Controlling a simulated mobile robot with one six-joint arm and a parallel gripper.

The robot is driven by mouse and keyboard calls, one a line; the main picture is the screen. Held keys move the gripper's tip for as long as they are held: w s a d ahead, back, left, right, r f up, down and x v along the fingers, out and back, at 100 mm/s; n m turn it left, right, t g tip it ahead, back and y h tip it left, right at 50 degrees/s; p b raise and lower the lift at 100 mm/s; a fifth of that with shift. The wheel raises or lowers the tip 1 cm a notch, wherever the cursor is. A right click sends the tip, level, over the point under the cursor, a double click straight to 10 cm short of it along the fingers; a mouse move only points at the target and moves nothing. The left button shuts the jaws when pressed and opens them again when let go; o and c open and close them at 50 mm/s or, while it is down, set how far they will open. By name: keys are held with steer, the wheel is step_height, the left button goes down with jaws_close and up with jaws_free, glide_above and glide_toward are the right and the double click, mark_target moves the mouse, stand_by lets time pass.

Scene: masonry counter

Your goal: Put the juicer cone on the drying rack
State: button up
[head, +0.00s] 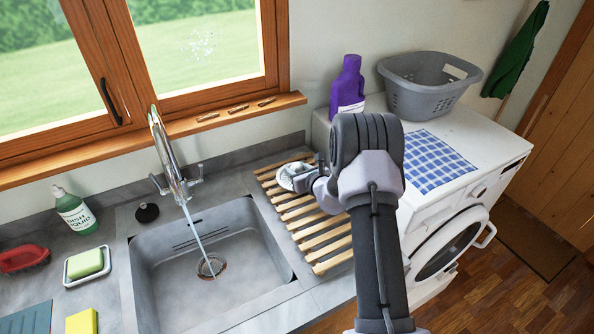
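The juicer cone (287,177) looks like a small, round, whitish piece with a ribbed surface. It is at the far part of the wooden slatted drying rack (326,266), right of the sink. My gripper (303,178) reaches in from the right, with its dark fingertips at the cone's right side. The arm and wrist hide part of the gripper and the rack's right side. I cannot tell whether the fingers are closed on the cone, or whether the cone rests on the slats or is just above them.
Water runs from the tap (170,160) into the sink (185,290). A purple bottle (348,85), a grey basket (425,90) and a checked cloth (436,162) are on the washing machine (478,140). Dish liquid (76,212) and soap (86,263) are at the left.

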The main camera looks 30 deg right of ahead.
steer(key=o, duration=0.4)
steer(key=shift+c, duration=0.2)
steer(key=shift+r, duration=0.15)
